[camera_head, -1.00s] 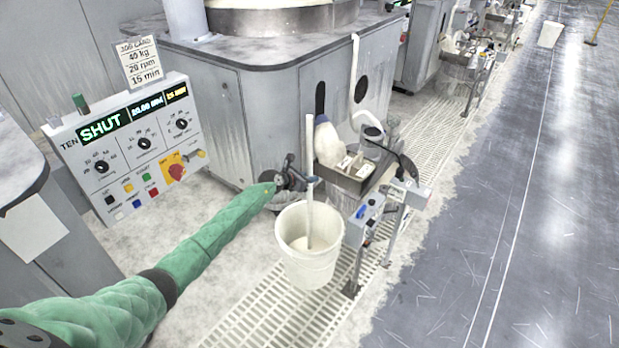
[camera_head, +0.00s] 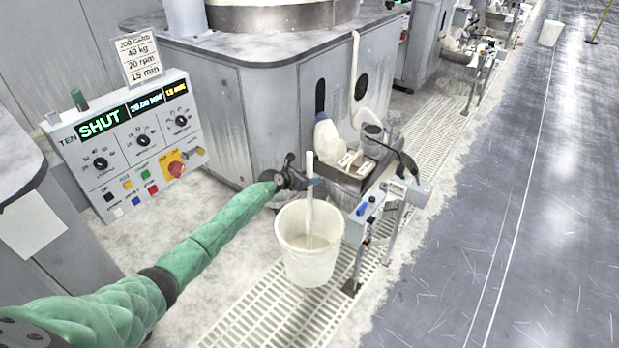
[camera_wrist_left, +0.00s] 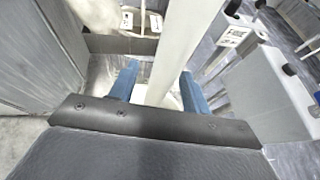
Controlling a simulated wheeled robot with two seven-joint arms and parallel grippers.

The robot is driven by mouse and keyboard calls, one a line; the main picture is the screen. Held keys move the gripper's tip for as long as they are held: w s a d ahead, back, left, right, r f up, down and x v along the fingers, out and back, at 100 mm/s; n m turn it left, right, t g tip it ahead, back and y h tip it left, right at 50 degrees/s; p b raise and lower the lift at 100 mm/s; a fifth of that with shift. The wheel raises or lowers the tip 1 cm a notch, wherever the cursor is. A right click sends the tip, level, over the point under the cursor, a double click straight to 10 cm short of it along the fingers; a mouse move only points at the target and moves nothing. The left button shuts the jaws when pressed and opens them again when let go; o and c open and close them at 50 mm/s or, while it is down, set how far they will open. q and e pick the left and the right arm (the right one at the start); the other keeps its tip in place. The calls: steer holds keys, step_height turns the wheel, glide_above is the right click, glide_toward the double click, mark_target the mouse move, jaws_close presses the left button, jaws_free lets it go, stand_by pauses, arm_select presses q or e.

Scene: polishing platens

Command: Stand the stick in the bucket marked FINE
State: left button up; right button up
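The stick (camera_head: 309,205) is a pale, slim rod. It stands nearly upright in a white bucket (camera_head: 306,266), its lower end inside the bucket. No marking on the bucket is legible in the head view. My left gripper (camera_head: 311,181) is beside the stick's upper part, above the bucket rim. In the left wrist view, the stick (camera_wrist_left: 178,50) passes between the two blue fingers of the left gripper (camera_wrist_left: 160,90). The fingers are apart, with a visible gap beside the stick. My right gripper is not in view.
A control panel (camera_head: 128,140) stands at the left and a grey machine cabinet (camera_head: 215,105) behind. Pale grating (camera_head: 265,318) lies below; the grey floor (camera_head: 500,230) at right is open.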

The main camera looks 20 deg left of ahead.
arm_select(q)
steer(key=v, duration=0.7)
steer(key=shift+s+a, duration=0.2)
steer(key=shift+s, duration=0.1)
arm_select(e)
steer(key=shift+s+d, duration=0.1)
arm_select(q)
steer(key=shift+r, duration=0.15)
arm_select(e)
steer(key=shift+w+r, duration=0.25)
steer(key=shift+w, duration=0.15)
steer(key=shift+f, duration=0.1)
